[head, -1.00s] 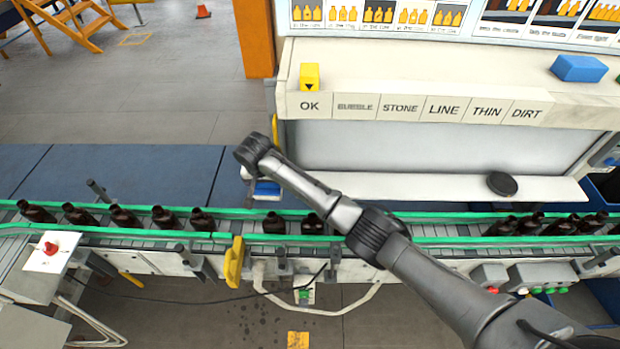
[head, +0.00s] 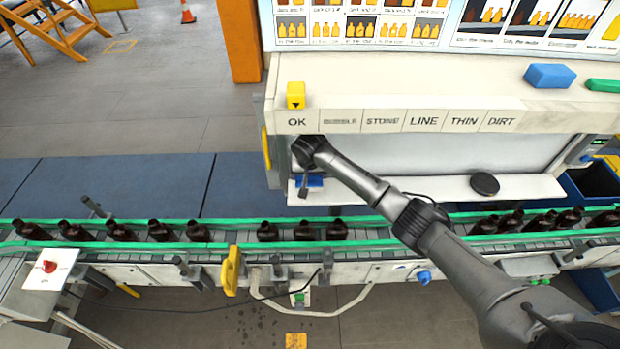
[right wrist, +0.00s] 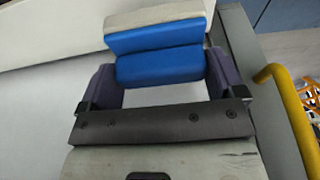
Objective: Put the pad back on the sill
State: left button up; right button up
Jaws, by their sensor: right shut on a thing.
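The pad (right wrist: 160,62) is a blue block with a pale, greyish face. In the right wrist view it sits between the two fingers of my right gripper (right wrist: 160,88), which is shut on it. In the head view the blue pad (head: 312,182) shows under my right wrist, at the left end of the narrow white sill (head: 400,190) below the light panel. My right gripper (head: 304,186) is partly hidden there by its own wrist. I cannot tell whether the pad touches the sill. My left gripper is not in view.
A dark round disc (head: 484,184) lies on the sill's right part. A conveyor (head: 390,238) with several amber bottles runs in front. The upper shelf (head: 420,85) holds a yellow block (head: 296,95) and a blue block (head: 549,76). The sill's middle is clear.

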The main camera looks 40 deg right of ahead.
aim_at(310, 180)
jog(key=shift+s+p+x, duration=0.15)
jog(key=shift+s+x, duration=0.05)
jog(key=shift+x, duration=0.65)
jog(key=shift+s+p+x, duration=0.15)
jog(key=shift+x, duration=0.7)
jog(key=shift+a+f, duration=0.1)
jog(key=shift+f, duration=0.15)
jog(key=o, duration=0.6)
jog(key=shift+c, duration=0.2)
jog(key=shift+b+v, duration=0.35)
jog(key=shift+v, duration=3.6)
